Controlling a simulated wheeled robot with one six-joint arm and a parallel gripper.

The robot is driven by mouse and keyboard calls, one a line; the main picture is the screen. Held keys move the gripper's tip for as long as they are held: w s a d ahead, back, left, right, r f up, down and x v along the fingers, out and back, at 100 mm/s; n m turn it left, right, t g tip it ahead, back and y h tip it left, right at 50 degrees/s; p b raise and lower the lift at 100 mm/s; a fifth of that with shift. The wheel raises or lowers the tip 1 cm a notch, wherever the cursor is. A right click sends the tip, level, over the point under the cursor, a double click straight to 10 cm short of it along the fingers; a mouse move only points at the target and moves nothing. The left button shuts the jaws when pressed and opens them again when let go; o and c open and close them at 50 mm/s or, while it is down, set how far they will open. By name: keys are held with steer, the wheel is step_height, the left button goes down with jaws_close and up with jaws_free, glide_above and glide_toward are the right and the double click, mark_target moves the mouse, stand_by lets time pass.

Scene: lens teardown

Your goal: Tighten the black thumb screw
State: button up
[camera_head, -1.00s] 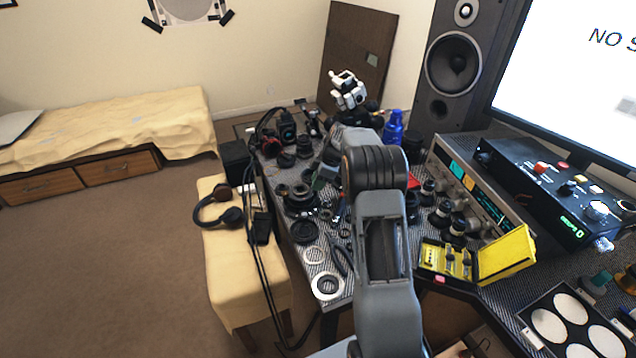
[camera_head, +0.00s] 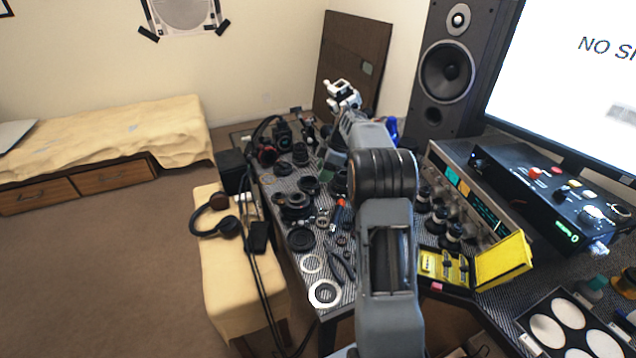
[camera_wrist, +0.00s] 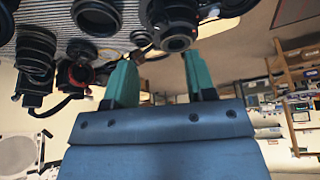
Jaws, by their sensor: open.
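My gripper (camera_wrist: 160,78) shows in the wrist view with two green fingers apart and nothing between their tips. A black ringed lens part (camera_wrist: 176,28) is just beyond the fingers, apart from them as far as I can tell. I cannot pick out the black thumb screw in either view. In the head view my arm reaches over the bench toward its far end and hides part of the bench; the fingers are not clear there.
The patterned bench (camera_head: 335,312) is crowded with black lens rings and barrels. A yellow case (camera_head: 502,260) lies open. Headphones (camera_head: 217,227) lie on the tan bench seat.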

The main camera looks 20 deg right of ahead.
steer(key=v, duration=0.5)
steer(key=shift+d+r, duration=0.15)
steer(key=shift+r, duration=0.1)
steer(key=n+g+h, duration=0.2)
steer(key=n+h, duration=0.2)
steer(key=n, duration=0.3)
glide_above(312, 192)
step_height(312, 192, down, 13)
steer(key=shift+b, duration=0.55)
